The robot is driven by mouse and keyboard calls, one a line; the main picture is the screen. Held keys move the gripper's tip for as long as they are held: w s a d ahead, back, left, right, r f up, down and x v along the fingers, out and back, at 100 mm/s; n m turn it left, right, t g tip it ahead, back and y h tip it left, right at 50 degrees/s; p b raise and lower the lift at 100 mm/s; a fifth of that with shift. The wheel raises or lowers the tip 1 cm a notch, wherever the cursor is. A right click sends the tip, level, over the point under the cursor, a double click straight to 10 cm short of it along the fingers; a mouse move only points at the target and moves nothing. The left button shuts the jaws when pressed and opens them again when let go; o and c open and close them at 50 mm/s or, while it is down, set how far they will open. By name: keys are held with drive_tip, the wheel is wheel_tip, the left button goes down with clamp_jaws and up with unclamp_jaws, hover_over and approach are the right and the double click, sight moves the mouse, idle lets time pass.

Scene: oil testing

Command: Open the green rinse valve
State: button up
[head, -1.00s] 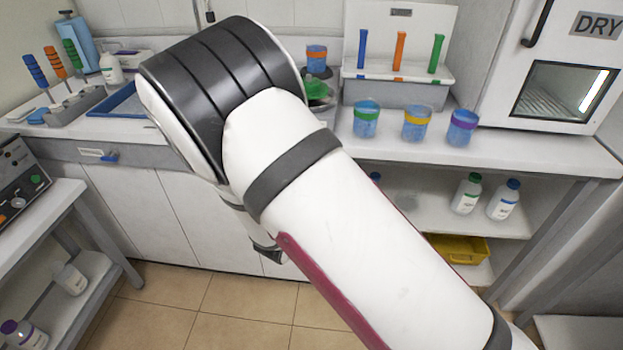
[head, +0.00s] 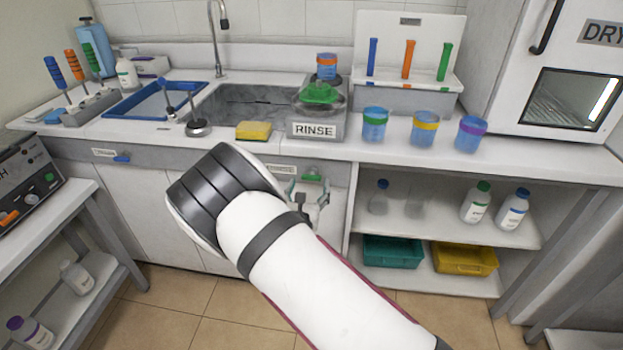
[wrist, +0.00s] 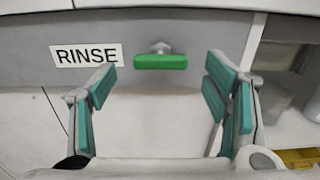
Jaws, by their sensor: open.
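The green rinse valve handle (wrist: 160,62) is a flat green bar on a grey stem, set on the grey cabinet front beside a white RINSE label (wrist: 86,55). The bar lies level. In the head view the green handle (head: 312,178) shows small, under the counter edge. My gripper (wrist: 160,80) is open, with teal pads to the left and right of the handle and apart from it. It also shows in the head view (head: 309,190), partly hidden by my arm. Nothing is between the pads.
The rinse station (head: 316,108) stands above on the counter, with a yellow sponge (head: 254,131) and the sink (head: 250,102) to its left. Three cups, including a green-banded one (head: 375,123), stand to its right. Open shelves with bottles and bins lie right of the valve.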

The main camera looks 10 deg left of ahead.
sight(311, 179)
drive_tip(key=shift+w+d, duration=0.1)
drive_tip(key=shift+w, duration=2.3)
drive_tip(key=c, duration=1.2)
